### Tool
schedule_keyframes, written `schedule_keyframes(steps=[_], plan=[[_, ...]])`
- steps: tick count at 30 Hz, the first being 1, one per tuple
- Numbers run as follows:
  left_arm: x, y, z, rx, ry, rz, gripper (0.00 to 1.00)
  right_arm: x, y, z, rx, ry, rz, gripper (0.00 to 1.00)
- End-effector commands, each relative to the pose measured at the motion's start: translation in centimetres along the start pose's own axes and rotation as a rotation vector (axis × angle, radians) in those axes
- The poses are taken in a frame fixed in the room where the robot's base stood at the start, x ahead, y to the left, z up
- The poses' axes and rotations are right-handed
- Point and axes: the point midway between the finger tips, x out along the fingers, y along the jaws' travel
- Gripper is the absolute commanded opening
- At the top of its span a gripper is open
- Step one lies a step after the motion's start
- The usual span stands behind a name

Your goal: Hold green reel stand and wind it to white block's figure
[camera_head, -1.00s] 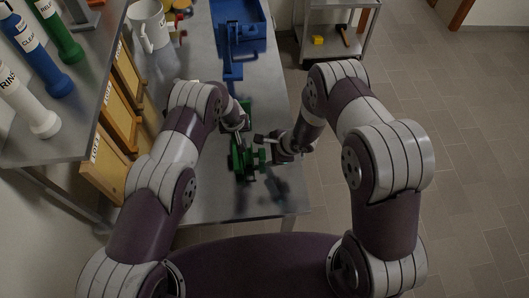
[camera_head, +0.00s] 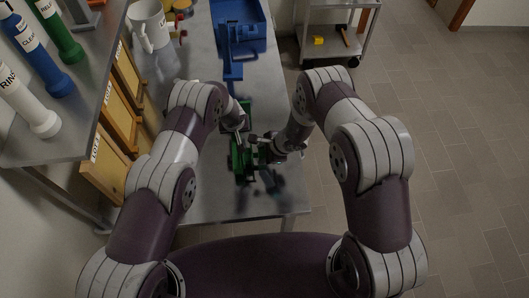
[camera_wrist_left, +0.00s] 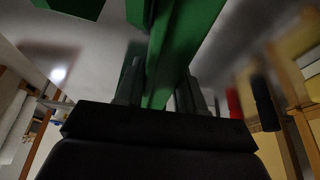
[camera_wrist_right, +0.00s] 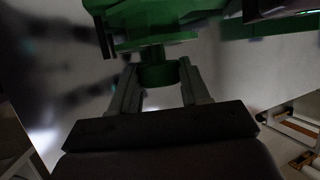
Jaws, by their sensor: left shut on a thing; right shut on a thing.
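The green reel stand (camera_head: 237,160) stands on the steel table in the head view, between my two grippers. My left gripper (camera_head: 240,129) is shut on an upright green part of the stand, which fills the upper middle of the left wrist view (camera_wrist_left: 165,55). My right gripper (camera_head: 266,144) is shut on a round green knob of the reel (camera_wrist_right: 158,72), seen between its fingers in the right wrist view. The white block and its figure cannot be made out; the arms and grippers hide part of the stand.
A blue tray with a blue device (camera_head: 232,65) lies farther back on the steel table (camera_head: 215,205). A white mug (camera_head: 148,27) and a shelf of labelled bottles (camera_head: 55,75) are at left. A trolley (camera_head: 335,30) stands beyond the table. The table's near end is clear.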

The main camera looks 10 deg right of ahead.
Motion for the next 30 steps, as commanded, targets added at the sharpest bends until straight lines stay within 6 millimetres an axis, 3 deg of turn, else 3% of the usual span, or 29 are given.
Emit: schedule_keyframes(steps=[15,27,28,30], plan=[[-0.05,0.24,-0.07,-0.002,0.003,0.005,0.0,0.09,-0.82,0.11,0.114,-0.003,0.282,0.15],[-0.04,0.2,-0.03,-0.001,0.002,0.004,0.0,0.02,-0.82,-0.07,0.128,0.007,0.307,0.15],[-0.04,0.19,-0.03,-0.001,0.002,0.004,0.0,0.02,-0.83,-0.07,0.128,0.007,0.307,0.49],[-0.04,0.18,-0.03,-0.001,0.002,0.003,0.0,0.02,-0.82,-0.08,0.128,0.007,0.307,0.71]])
